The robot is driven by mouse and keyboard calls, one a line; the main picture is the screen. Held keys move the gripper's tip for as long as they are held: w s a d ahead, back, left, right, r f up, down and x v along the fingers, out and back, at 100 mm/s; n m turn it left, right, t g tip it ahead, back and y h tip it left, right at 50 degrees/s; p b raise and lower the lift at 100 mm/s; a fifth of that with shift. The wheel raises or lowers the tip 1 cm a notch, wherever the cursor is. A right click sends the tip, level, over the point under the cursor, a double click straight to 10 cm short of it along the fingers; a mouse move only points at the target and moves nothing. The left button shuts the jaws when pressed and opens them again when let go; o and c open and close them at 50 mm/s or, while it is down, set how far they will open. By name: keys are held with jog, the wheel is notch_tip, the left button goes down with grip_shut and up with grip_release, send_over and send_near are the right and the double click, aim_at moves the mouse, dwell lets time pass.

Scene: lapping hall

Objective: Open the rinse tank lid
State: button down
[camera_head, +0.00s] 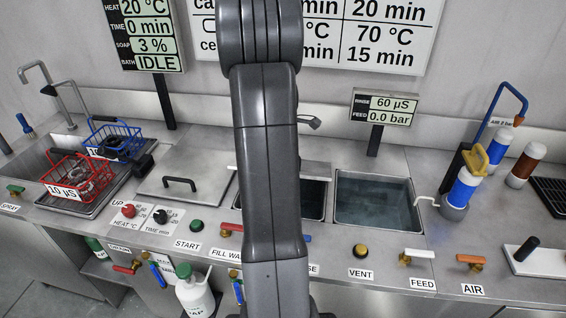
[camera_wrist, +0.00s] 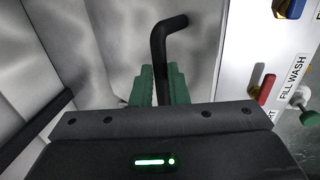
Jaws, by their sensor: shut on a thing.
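In the wrist view, a black bent handle (camera_wrist: 160,50) rises between the green fingers of my gripper (camera_wrist: 158,88). My gripper is shut on this handle. Its lower part is hidden by the gripper body. A grey metal surface (camera_wrist: 75,50) with soft reflections lies to the left. In the head view my arm crosses the middle and hides my gripper and most of the middle tank (camera_head: 312,198), whose dark opening partly shows. I cannot tell the rinse lid's angle. A closed lid with a black handle (camera_head: 180,183) lies left of my arm.
An open tank of water (camera_head: 375,205) is right of my arm. Valves and buttons line the front edge, including the vent button (camera_head: 360,250). Blue (camera_head: 115,140) and red baskets (camera_head: 75,178) stand left. Bottles (camera_head: 460,190) stand right. A FILL WASH label (camera_wrist: 294,73) shows in the wrist view.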

jog(key=w+d+r+p, duration=0.2)
jog(key=w+r+p, duration=0.1)
jog(key=w, duration=0.8)
jog(key=w+d+r+p, duration=0.2)
jog(key=w+r+p, duration=0.1)
jog(key=w, duration=0.9)
jog(key=shift+d+r+p, duration=0.25)
jog(key=shift+d+p, duration=0.1)
jog(key=shift+p, duration=0.15)
jog(key=shift+w+r, duration=0.1)
jog(key=c, duration=1.7)
grip_release()
jog(key=o, duration=0.3)
jog(key=shift+w+d+f, duration=0.1)
jog(key=shift+w+f, duration=0.3)
jog(key=shift+w, duration=0.2)
jog(key=s+r+b, duration=0.2)
jog(key=s+r, duration=0.1)
jog(key=r, duration=1.1)
jog(key=shift+s+a, duration=0.15)
jog(key=shift+a, duration=0.2)
